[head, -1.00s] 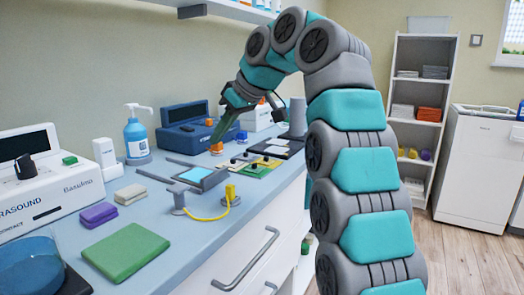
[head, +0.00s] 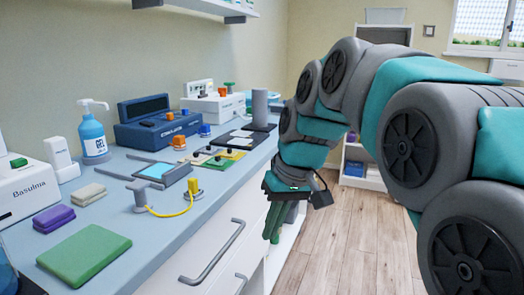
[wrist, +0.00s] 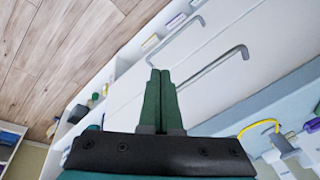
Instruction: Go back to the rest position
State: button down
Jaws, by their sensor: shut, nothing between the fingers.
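My gripper (head: 272,238) points down in front of the white drawer cabinet (head: 205,262), over the wooden floor and clear of the counter. In the wrist view its green fingers (wrist: 160,75) lie together, shut and empty. The fingertips appear apart from the cabinet front.
The blue counter (head: 105,190) holds a blue stimulator box (head: 158,125), a gel bottle (head: 93,135), a green block (head: 84,252) and a yellow cable (head: 172,212). Metal drawer handles (head: 213,255) stick out near my gripper. The wooden floor (head: 345,250) is free.

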jog(key=s+d+f+m+g+h, duration=0.1)
jog(key=s+d+f+m, duration=0.1)
jog(key=s+d+f, duration=0.4)
jog(key=s+d+f+m+g+h, duration=0.1)
jog(key=s+d+f+m+h, duration=0.1)
jog(key=s+d+f, duration=0.5)
jog(key=s+f, duration=0.5)
jog(key=s, duration=0.7)
jog(key=shift+s+f+g, duration=0.3)
jog(key=shift+f+g, duration=0.05)
jog(key=shift+g, duration=0.05)
jog(key=shift+a, duration=0.1)
